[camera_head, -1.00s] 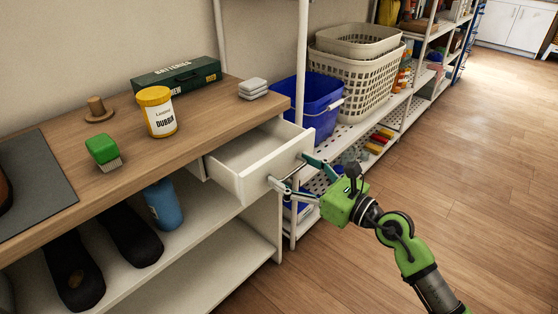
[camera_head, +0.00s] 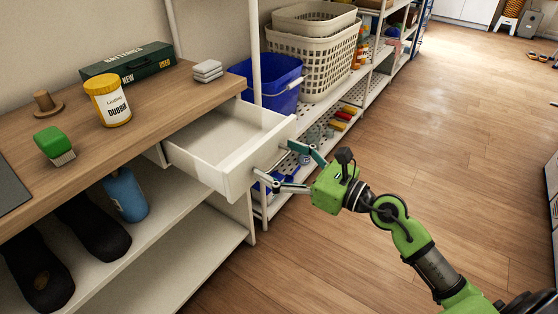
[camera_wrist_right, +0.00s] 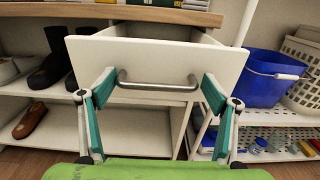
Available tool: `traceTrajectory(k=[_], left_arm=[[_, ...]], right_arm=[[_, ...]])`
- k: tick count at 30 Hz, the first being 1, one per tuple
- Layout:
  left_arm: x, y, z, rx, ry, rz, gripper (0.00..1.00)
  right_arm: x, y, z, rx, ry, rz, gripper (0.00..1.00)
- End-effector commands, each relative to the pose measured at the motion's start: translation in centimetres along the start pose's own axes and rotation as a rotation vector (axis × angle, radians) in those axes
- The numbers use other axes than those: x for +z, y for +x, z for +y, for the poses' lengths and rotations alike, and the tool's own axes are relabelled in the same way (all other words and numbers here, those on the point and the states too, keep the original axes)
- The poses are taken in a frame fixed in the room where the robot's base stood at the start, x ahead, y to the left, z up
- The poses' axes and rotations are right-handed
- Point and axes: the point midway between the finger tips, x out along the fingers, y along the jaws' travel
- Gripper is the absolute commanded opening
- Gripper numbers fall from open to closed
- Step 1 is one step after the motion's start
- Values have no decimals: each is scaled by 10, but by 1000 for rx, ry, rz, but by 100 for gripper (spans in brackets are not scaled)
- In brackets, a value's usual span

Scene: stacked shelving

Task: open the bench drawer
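The bench drawer (camera_head: 212,172) is white, empty inside and pulled well out from under the wooden bench top (camera_head: 150,108). Its front (camera_wrist_right: 150,55) faces the right wrist camera and carries a curved metal handle (camera_wrist_right: 157,86). My right gripper (camera_head: 290,169) is at the drawer front with its fingers spread wide. In the right wrist view its teal fingertips (camera_wrist_right: 159,90) lie on either side of the handle, near its two ends, and do not close on it. Whether they touch the drawer front I cannot tell. My left gripper is not in view.
A blue bin (camera_head: 266,82) and beige baskets (camera_head: 314,62) stand on the shelving right of the bench. Black boots (camera_head: 92,228) and a blue bottle (camera_head: 125,195) are on the shelf below. The wooden floor (camera_head: 430,130) to the right is clear.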

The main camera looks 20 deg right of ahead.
Motion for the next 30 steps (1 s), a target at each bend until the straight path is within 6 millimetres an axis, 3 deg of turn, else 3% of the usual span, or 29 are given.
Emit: traceTrajectory(k=[10, 24, 30], left_arm=[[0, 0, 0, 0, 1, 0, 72], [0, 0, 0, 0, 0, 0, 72], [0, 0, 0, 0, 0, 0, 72]], right_arm=[[-3, -12, 1, 2, 3, 5, 81], [-2, -94, 0, -2, 5, 4, 81], [-1, -115, 0, -1, 4, 1, 81]])
